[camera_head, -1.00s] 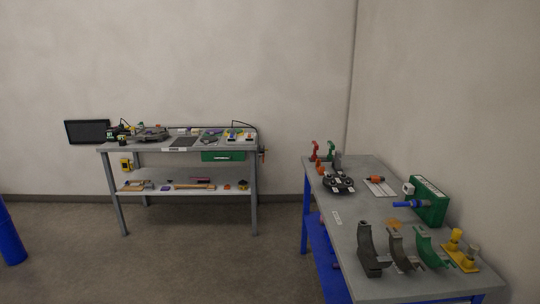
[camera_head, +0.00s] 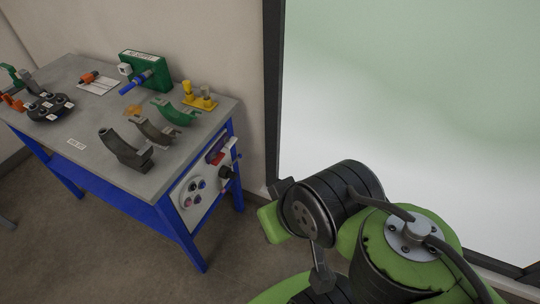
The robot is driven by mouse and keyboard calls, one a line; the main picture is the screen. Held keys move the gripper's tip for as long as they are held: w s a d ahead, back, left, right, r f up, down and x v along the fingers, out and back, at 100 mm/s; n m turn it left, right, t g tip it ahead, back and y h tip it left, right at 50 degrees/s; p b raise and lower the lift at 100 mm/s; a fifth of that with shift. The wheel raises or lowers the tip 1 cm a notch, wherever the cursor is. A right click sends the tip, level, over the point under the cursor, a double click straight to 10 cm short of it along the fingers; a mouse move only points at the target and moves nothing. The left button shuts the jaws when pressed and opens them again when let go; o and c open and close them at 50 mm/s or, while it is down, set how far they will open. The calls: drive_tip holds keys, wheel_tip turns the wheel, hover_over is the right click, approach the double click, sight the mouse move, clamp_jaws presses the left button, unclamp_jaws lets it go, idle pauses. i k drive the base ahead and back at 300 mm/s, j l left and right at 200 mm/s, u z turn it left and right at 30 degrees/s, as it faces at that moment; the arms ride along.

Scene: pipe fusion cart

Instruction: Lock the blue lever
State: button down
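A blue lever (camera_head: 134,84) sticks out from the front of a green box (camera_head: 146,69) at the back of the blue-legged cart, in the head view. The lever looks roughly level and points to the lower left; I cannot tell its lock state. My green and black arm (camera_head: 330,215) fills the lower right, well to the right of the cart and apart from the lever. My gripper's fingertips cannot be made out.
The cart's grey top (camera_head: 85,115) holds curved grey and green clamp shells (camera_head: 122,148), yellow posts (camera_head: 201,97), an orange tool (camera_head: 90,77) and a black fixture (camera_head: 49,107). A side panel (camera_head: 200,190) has knobs. A dark-framed window stands at right. Floor is clear before the cart.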

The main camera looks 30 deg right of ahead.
sight(235, 160)
drive_tip(key=z, duration=0.3)
drive_tip(key=i+u, duration=0.4)
drive_tip(key=i+l+u, duration=0.15)
drive_tip(key=i+u, duration=0.25)
drive_tip(key=i, duration=0.2)
